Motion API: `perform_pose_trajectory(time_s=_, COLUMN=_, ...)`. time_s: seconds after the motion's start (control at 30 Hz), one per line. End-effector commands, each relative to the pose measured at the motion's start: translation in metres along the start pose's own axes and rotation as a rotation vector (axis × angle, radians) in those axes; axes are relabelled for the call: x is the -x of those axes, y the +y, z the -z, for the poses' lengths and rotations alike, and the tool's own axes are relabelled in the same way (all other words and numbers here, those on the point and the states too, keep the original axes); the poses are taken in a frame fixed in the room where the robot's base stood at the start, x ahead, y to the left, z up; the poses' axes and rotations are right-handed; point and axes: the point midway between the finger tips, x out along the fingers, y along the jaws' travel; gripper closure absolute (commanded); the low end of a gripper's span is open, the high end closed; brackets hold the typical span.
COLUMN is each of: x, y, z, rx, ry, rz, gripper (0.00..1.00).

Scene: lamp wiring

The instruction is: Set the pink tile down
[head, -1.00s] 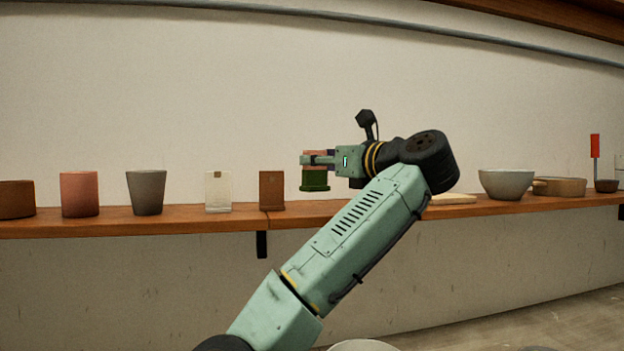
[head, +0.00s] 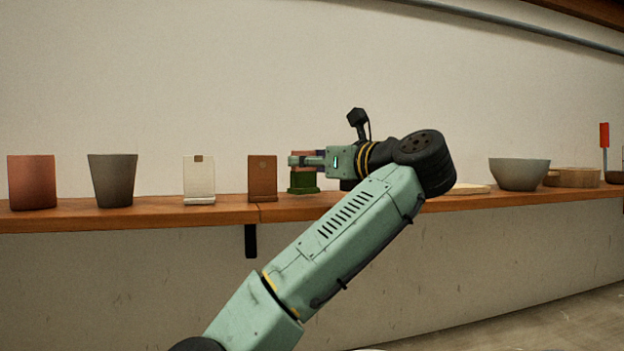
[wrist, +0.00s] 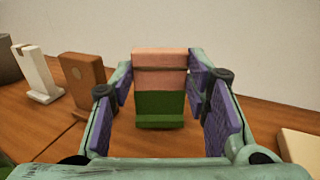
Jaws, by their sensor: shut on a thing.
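The pink tile (wrist: 160,78) stands upright between my gripper's purple pads in the wrist view. Its upper part is pink with a dark line across it, and its lower part is green with a small ledge at the foot. My gripper (wrist: 160,88) is shut on it by its sides. In the head view my gripper (head: 300,161) is over the shelf, just right of the brown tile, and the green part of the pink tile (head: 303,182) shows below the fingers. The foot is at or just above the shelf top; I cannot tell whether it touches.
On the wooden shelf (head: 225,215), a brown tile (head: 262,178), a white tile (head: 199,178), a grey cup (head: 112,180) and a reddish cup (head: 32,182) stand to the left. A pale flat slab (head: 468,189) and a grey bowl (head: 519,174) are to the right. The wall is close behind.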

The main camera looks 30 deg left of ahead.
Motion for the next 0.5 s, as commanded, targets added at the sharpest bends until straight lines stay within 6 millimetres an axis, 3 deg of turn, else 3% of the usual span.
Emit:
perform_pose_trajectory(time_s=0.03, x=0.0028, y=0.0020, z=0.0090, rx=0.001, ry=-0.002, rz=-0.001, gripper=0.91)
perform_pose_trajectory(time_s=0.43, x=0.0043, y=0.0030, z=0.0103, rx=0.000, ry=0.000, rz=-0.001, gripper=0.91)
perform_pose_trajectory(time_s=0.47, x=0.0043, y=0.0030, z=0.0105, rx=0.000, ry=0.001, rz=-0.001, gripper=0.57)
perform_pose_trajectory(time_s=0.5, x=0.0043, y=0.0030, z=0.0096, rx=0.000, ry=0.000, rz=-0.001, gripper=0.54)
